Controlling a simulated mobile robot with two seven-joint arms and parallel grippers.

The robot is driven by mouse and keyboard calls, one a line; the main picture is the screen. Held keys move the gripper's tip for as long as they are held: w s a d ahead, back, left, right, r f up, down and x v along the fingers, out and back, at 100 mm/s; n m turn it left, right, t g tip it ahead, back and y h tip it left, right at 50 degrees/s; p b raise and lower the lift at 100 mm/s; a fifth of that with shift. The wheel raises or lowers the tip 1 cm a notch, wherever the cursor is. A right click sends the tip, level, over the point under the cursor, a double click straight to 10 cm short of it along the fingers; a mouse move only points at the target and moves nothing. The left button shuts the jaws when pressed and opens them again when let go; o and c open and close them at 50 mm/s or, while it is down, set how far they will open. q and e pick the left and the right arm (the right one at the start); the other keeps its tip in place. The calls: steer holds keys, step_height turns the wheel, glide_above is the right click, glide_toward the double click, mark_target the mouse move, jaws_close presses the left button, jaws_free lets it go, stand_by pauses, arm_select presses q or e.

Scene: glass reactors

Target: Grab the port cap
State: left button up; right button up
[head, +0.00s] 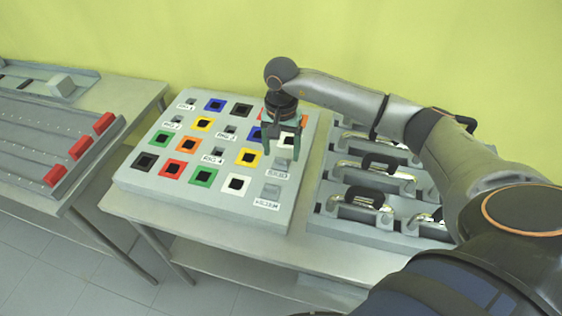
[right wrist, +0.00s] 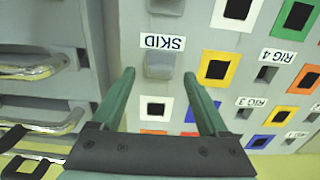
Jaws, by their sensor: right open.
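A grey slanted panel (head: 150,190) holds coloured square frames with dark centres and several small grey blocks beside labels. I cannot tell for sure which piece is the port cap. My right gripper (head: 281,152) is open and empty over the panel's right side, pointing down. In the right wrist view its green fingers (right wrist: 159,78) stand apart, with a small grey block (right wrist: 160,65) in the gap between the tips, beyond them. That block, by an upside-down label reading SKID, also shows in the head view (head: 281,164). A second grey block (head: 271,190) sits nearer the front.
Right of the panel is a grey rack (head: 350,232) with several metal bars and black handles. A left table carries a grooved grey tray (head: 45,135) with red blocks (head: 80,147). A gap separates the two tables. A yellow-green wall (head: 200,40) stands behind.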

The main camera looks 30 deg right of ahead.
mark_target(281, 164)
steer(key=shift+f, duration=1.25)
jaws_close()
